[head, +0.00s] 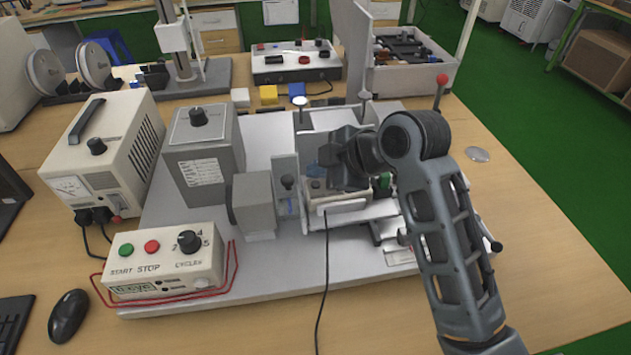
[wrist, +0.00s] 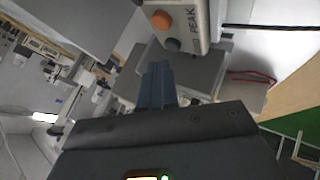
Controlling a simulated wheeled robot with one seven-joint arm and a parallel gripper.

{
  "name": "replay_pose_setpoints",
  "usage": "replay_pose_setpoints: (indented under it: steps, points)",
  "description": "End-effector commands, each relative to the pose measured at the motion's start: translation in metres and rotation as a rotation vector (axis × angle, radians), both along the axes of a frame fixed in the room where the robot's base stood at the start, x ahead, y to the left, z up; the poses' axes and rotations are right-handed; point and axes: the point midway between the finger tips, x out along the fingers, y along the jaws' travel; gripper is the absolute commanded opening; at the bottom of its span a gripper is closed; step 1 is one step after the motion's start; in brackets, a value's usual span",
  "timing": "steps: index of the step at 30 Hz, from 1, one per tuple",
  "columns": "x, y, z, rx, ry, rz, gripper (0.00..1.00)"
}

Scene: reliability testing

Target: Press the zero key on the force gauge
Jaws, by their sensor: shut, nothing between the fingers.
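The force gauge (head: 338,196) is a cream body on the test rig, partly hidden by my gripper (head: 335,168) in the head view. In the wrist view the gauge (wrist: 190,15) is at the top, with an orange round key (wrist: 161,20) and a dark grey round key (wrist: 172,45) on its face. The word PEAK is printed beside the grey key; I read no word beside the orange one. My gripper (wrist: 158,68) is shut and empty. Its fingertips appear just below the grey key in the wrist view; whether they touch the gauge cannot be told.
A black cable (head: 322,285) hangs from the gauge. A cream power unit (head: 105,150) stands left.

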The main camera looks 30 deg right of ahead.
Motion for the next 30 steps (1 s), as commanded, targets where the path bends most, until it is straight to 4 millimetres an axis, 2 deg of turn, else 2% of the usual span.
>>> replay_pose_setpoints:
  steps: [12, 30]
  points:
    - [0.0, 0.0, -0.009, 0.0, 0.001, 0.001, 0.0]
    - [0.0, 0.0, -0.011, 0.0, 0.0, 0.0, 0.0]
